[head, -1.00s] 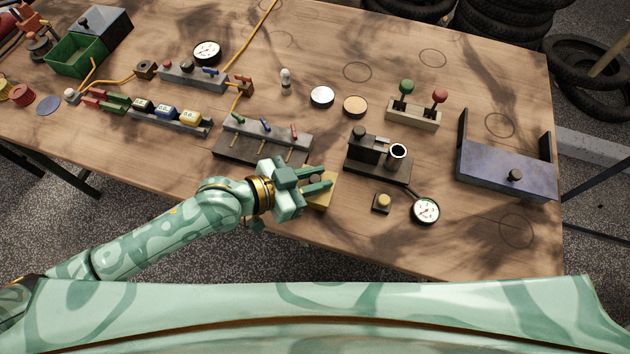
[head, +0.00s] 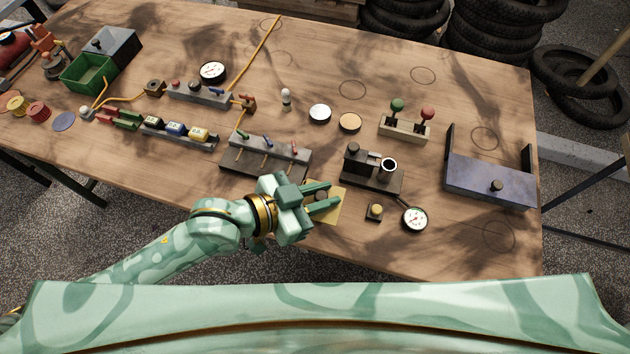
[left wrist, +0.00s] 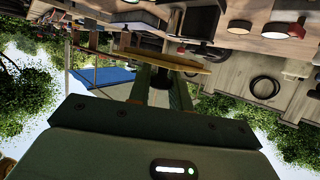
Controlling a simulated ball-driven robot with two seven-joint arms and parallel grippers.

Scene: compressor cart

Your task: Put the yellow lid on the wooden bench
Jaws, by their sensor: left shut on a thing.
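The yellow lid (head: 324,217) is a thin square plate with a dark knob, at the front edge of the wooden bench (head: 440,250) in the head view. My left gripper (head: 333,195) is shut on the lid's knob, with its fingers over the plate. In the left wrist view the lid (left wrist: 165,62) shows nearly edge-on beyond the fingertips. I cannot tell whether it touches the bench or hangs just above it. My right gripper is not in view.
A lever block (head: 265,155) stands behind my left gripper. A dark fixture (head: 373,178), a small yellow-topped button (head: 375,212) and a gauge (head: 414,219) stand right of the lid. A blue-grey bracket (head: 490,185) stands farther right. Bare bench lies between gauge and bracket.

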